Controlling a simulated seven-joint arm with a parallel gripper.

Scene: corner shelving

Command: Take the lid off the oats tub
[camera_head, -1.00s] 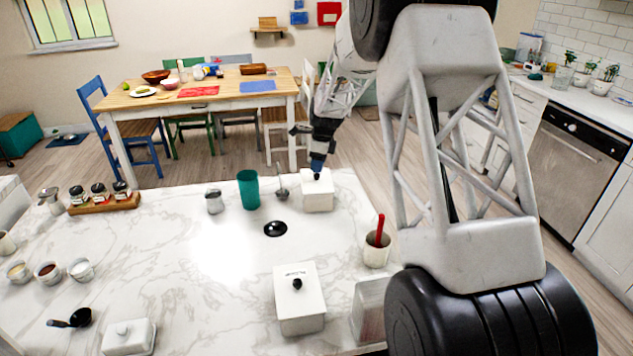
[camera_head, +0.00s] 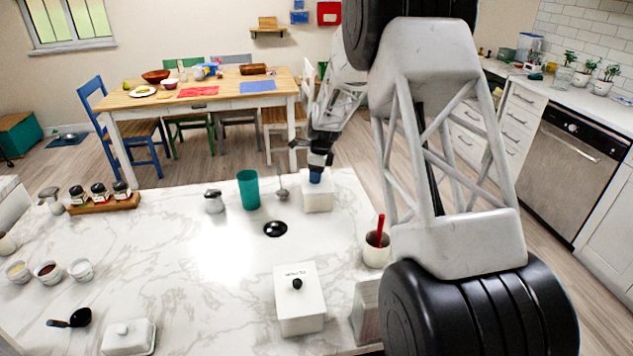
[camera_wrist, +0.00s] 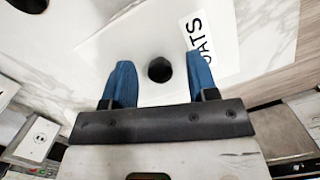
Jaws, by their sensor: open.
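The oats tub (camera_head: 317,201) is a white square box at the far edge of the marble counter; in the wrist view its label (camera_wrist: 206,52) shows part of the word "OATS". Its white lid (camera_wrist: 140,40) is on, with a round black knob (camera_wrist: 159,69) in the middle. My gripper (camera_wrist: 158,72) is open, its blue fingers on either side of the knob, with gaps showing. In the head view my gripper (camera_head: 316,176) is right over the tub and hides the knob. I cannot tell whether the fingertips touch the lid.
A teal cup (camera_head: 248,190), a small metal pot (camera_head: 214,201) and a ladle-like utensil (camera_head: 282,188) stand left of the tub. A second white lidded box (camera_head: 300,310) and a crock with a red handle (camera_head: 376,250) are nearer. The middle of the counter (camera_head: 180,240) is mostly clear.

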